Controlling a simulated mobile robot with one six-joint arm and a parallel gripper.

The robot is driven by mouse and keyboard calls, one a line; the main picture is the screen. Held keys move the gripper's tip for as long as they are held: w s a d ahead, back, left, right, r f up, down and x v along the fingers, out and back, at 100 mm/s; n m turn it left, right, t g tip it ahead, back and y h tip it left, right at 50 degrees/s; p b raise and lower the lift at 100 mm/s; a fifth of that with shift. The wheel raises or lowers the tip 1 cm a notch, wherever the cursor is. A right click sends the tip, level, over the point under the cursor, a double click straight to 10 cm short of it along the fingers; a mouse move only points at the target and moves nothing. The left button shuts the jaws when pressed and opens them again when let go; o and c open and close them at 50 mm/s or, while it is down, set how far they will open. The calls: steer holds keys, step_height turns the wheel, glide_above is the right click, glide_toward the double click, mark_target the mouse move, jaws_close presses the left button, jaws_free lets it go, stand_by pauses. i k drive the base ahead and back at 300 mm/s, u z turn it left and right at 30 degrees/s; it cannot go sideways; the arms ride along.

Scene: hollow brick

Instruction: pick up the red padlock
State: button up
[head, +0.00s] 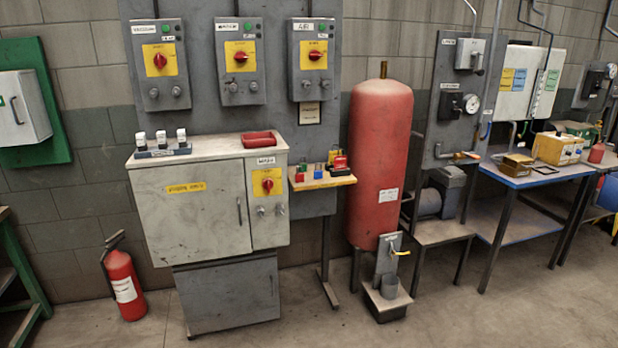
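A small wooden shelf (334,183) beside the grey cabinet holds several small coloured items that look like padlocks. A small red one (299,177) sits at the shelf's front left corner. A green one (303,168) is just behind it and a blue one (318,174) is to its right. A larger red item (341,163) stands at the back right, near a yellow one (333,156). They are too small to tell which red item is the padlock. My gripper is not in view.
The grey cabinet (190,215) carries a red tray (257,139) and three white-capped bottles (161,139). A red tank (378,160) stands close to the shelf's right. A fire extinguisher (124,284) stands at left. The front floor (320,325) is clear.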

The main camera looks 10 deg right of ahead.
mark_target(299, 176)
steer(key=u, duration=0.1)
steer(key=i, duration=0.95)
steer(key=z, duration=1.1)
steer(key=k, duration=0.15)
steer(key=u, duration=2.95)
